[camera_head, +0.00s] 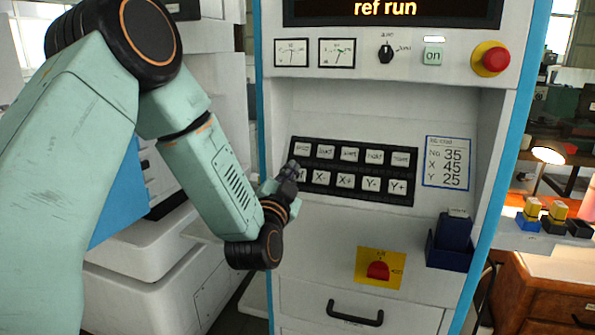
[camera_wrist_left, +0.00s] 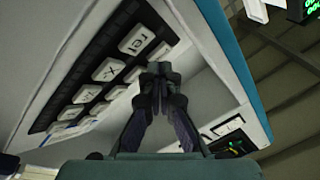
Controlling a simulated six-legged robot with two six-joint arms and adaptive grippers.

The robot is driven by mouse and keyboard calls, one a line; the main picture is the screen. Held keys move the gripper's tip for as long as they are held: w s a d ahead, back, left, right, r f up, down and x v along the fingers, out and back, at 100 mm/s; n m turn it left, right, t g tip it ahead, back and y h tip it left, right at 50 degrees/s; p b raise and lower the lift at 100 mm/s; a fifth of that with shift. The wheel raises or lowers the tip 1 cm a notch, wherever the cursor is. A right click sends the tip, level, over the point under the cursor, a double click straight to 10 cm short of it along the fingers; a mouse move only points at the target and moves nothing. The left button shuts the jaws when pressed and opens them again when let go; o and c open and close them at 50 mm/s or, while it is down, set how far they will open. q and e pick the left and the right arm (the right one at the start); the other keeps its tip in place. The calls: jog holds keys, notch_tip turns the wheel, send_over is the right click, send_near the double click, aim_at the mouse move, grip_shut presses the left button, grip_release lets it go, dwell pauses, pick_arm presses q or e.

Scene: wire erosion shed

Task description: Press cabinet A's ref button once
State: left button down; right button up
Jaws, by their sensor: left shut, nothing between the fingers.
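The white cabinet with blue edges (camera_head: 460,105) fills the middle of the head view; no letter A is readable on it. Its black key panel (camera_head: 353,170) has two rows of white keys. My left gripper (camera_head: 291,169) is shut and empty at the panel's left end. Its fingertips (camera_wrist_left: 160,70) appear beside the ref button; contact cannot be told. My right gripper is not in view.
The display (camera_head: 385,9) reads "ref run". A red emergency button (camera_head: 494,59) is at upper right, a red switch on a yellow plate (camera_head: 379,269) below the panel. A blue holder (camera_head: 451,244) sticks out at right, and a drawer handle (camera_head: 355,314) lies below.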

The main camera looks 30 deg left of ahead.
pick_arm(q)
jog(key=s+r+p, duration=0.2)
jog(key=shift+s+d, duration=0.35)
dwell(0.7)
jog(key=s+d+f+n+g+h+b, duration=0.1)
jog(key=s+d+f+n+g+h, duration=0.2)
jog(key=f, duration=0.6)
jog(key=s+d+f+n+g+h+b, duration=0.1)
jog(key=s+d+f+g, duration=0.25)
jog(key=f, duration=0.55)
jog(key=s+d+f+n+g+h+b, duration=0.1)
jog(key=s+d+f+g+h, duration=0.2)
jog(key=f, duration=0.6)
jog(key=s+d+f+g+b, duration=0.1)
jog(key=s+f+g, duration=0.2)
jog(key=s+f, duration=0.3)
jog(key=s+d+f+g+b, duration=0.1)
jog(key=s+f+g+b, duration=0.1)
jog(key=s+f, duration=0.5)
jog(key=s+d+f+g+b, duration=0.1)
jog(key=s+f+g, duration=0.3)
jog(key=s, duration=1.1)
notch_tip(320, 180, down, 3)
jog(key=shift+s+r+y, duration=0.1)
jog(key=shift+s+y, duration=0.2)
jog(key=shift+s, duration=0.1)
